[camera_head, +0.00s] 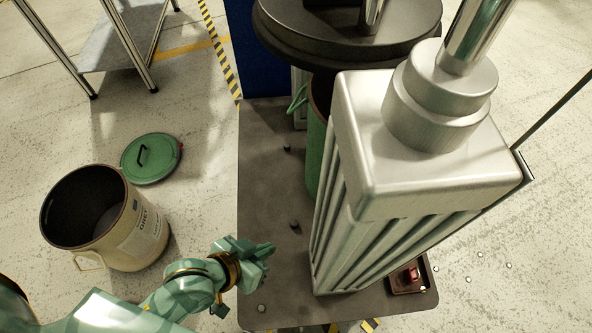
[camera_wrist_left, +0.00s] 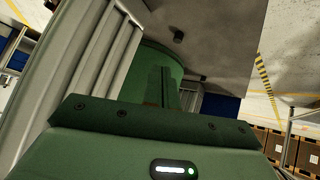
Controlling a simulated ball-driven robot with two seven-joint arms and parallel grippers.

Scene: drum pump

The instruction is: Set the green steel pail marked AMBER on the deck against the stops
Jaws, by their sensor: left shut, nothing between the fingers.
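A green pail (camera_head: 316,150) stands on the dark deck (camera_head: 262,180), mostly hidden behind the silver pump column and under the round black plate. Its green handle (camera_head: 297,103) sticks out to the left. No AMBER marking is visible. Dark knobs, possibly the stops, show on the deck, one nearer (camera_head: 294,224) and one farther (camera_head: 287,148). My left gripper (camera_head: 266,252) is shut and empty over the deck's near left part, apart from the pail. In the left wrist view the green pail (camera_wrist_left: 155,62) shows ahead, beyond my gripper. My right gripper is not in view.
The silver pump column (camera_head: 400,170) fills the right; the black plate (camera_head: 345,35) overhangs the pail. A beige pail marked GREY (camera_head: 140,235) and a green lid (camera_head: 150,165) are on the floor at left. A metal-legged table (camera_head: 120,50) stands at the far left.

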